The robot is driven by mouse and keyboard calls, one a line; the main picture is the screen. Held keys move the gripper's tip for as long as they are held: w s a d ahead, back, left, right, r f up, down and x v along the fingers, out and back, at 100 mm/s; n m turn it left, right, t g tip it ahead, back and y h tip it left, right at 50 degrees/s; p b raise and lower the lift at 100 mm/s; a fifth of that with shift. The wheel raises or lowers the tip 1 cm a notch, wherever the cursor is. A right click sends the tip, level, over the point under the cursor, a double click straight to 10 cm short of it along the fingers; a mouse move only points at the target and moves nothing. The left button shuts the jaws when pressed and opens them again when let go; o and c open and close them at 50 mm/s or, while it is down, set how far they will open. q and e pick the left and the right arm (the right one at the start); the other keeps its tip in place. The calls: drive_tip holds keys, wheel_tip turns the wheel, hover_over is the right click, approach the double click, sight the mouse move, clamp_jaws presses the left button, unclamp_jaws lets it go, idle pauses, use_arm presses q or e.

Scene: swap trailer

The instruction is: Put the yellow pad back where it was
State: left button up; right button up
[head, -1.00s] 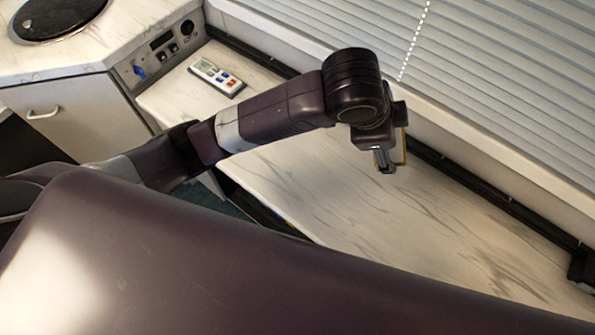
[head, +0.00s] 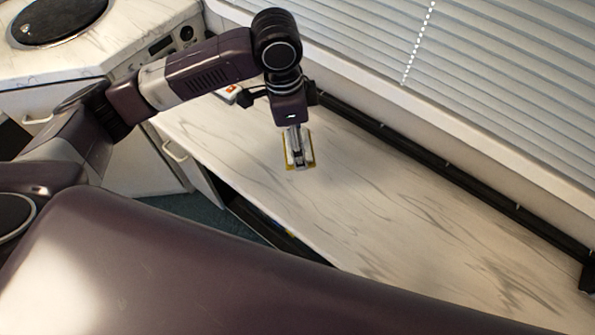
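The yellow pad (head: 288,160) is in my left gripper (head: 299,158), near the top middle of the head view. Only its yellow edges and part of its face show around the fingers, which cover the rest. The gripper points down and appears shut on the pad, above the marble-patterned counter (head: 400,235). I cannot tell the exact gap between pad and counter. My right gripper is not in view.
A remote control (head: 230,93) lies on the counter behind my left arm, mostly hidden. Window blinds (head: 480,80) and a black rail (head: 440,158) border the counter's back. The counter's middle and right are clear. A round dark lid (head: 58,18) is at top left.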

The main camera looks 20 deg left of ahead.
sight(299, 178)
use_arm(q)
wheel_tip(299, 178, down, 14)
drive_tip(key=shift+r, duration=0.25)
drive_tip(key=o, duration=1)
drive_tip(key=shift+r, duration=0.15)
drive_tip(key=r, duration=0.8)
drive_tip(key=a+r, duration=0.1)
drive_tip(key=r, duration=0.2)
drive_tip(key=shift+s+a+r, duration=0.1)
drive_tip(key=shift+s+r, duration=0.2)
drive_tip(key=shift+r, duration=0.1)
